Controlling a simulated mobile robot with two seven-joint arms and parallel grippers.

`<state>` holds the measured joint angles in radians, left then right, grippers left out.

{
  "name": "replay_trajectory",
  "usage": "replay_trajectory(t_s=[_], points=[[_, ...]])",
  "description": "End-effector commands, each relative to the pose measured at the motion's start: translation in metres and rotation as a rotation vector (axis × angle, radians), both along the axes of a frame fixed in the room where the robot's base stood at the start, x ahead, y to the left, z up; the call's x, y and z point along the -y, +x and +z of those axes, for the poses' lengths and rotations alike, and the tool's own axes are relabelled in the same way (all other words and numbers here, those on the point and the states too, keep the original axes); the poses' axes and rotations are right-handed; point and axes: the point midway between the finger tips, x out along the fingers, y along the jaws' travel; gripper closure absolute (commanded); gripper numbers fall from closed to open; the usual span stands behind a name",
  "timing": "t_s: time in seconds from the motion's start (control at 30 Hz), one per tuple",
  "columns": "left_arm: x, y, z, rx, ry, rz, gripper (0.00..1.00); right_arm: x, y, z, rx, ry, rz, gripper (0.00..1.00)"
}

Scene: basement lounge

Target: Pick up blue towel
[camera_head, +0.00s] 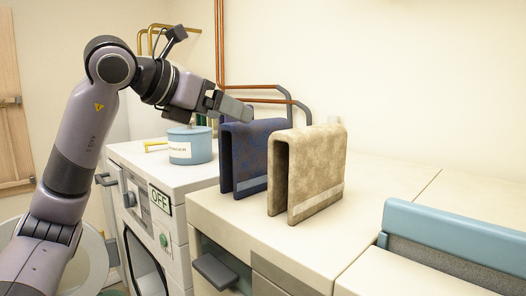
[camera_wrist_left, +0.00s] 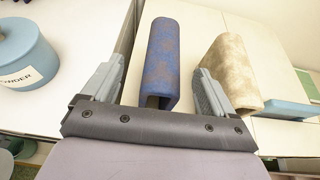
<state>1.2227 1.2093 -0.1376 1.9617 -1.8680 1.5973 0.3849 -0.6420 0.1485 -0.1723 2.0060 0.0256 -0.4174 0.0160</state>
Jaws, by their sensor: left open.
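The blue towel (camera_head: 250,145), dark with brownish mottling, stands folded over like an arch on the white counter, beside the beige towel. My left gripper (camera_head: 235,107) is above the blue towel's top, near its back left. In the left wrist view the blue towel (camera_wrist_left: 162,50) lies ahead between the two spread fingers of the left gripper (camera_wrist_left: 160,72). The gripper is open and holds nothing; I cannot tell whether a finger touches the towel. My right gripper is not in view.
A beige towel (camera_head: 318,170) stands close to the right of the blue one. A blue labelled pot (camera_head: 190,147) sits on the white machine (camera_head: 165,185) at left. Copper pipes (camera_head: 220,50) run up the back wall. A teal-topped piece (camera_head: 450,232) is at front right.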

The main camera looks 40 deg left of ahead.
Motion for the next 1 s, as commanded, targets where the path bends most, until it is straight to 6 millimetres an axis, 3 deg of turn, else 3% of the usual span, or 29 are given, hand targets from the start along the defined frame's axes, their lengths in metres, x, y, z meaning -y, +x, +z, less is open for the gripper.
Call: replay_trajectory(t_s=[0.4, 0.7, 0.93, 0.97, 1.0], points=[[0.012, 0.051, -0.016, -0.003, -0.001, -0.004, 0.13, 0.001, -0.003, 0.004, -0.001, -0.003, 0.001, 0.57], [0.012, 0.056, -0.018, -0.002, 0.000, -0.002, 0.13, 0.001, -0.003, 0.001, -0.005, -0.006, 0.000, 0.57], [0.012, 0.055, -0.018, -0.001, 0.000, -0.002, 0.88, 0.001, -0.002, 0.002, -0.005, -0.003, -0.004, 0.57], [0.012, 0.055, -0.018, -0.001, 0.000, -0.002, 0.96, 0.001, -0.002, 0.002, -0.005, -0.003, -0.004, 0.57], [0.012, 0.055, -0.018, 0.001, 0.000, -0.002, 0.96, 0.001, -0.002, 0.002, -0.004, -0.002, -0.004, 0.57]])
